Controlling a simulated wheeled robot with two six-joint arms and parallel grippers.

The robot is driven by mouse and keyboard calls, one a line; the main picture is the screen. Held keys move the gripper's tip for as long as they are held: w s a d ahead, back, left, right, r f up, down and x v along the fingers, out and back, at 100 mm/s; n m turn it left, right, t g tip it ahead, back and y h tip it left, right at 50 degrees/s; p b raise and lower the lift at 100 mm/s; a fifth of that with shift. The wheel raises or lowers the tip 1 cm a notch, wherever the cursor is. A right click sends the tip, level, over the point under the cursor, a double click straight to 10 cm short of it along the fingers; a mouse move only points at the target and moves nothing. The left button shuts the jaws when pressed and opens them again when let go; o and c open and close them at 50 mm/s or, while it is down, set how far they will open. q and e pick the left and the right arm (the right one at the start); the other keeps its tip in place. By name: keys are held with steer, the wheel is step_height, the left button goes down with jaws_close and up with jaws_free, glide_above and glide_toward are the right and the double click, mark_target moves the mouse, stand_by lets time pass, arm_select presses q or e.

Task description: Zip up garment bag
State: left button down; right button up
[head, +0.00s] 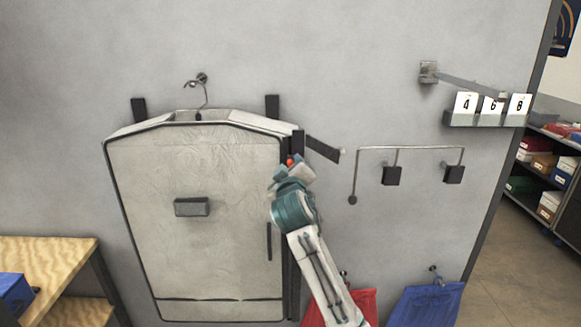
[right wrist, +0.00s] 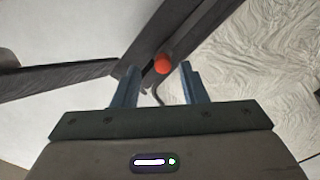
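The pale garment bag (head: 190,250) with dark edging hangs upright on the grey wall from a hook (head: 201,79). A dark zip strip runs down its right side. A small orange ball (head: 290,162), apparently the zip pull, is near the top of that strip. My right gripper (head: 287,170) is at the bag's upper right, close to the ball. In the right wrist view the ball (right wrist: 163,63) shows between the tips of my open right gripper (right wrist: 158,68), with a gap on both sides. My left gripper is not in view.
A dark bar (head: 323,149) juts from the wall just right of the bag's top. A rail with two dark blocks (head: 392,175) is farther right. Red (head: 360,305) and blue (head: 428,303) bags hang below. A wooden table (head: 45,255) stands at left.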

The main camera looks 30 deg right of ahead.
steer(key=b+v, duration=0.1)
steer(key=v, duration=0.6)
steer(key=shift+s+a+b, duration=0.2)
steer(key=shift+b, duration=0.2)
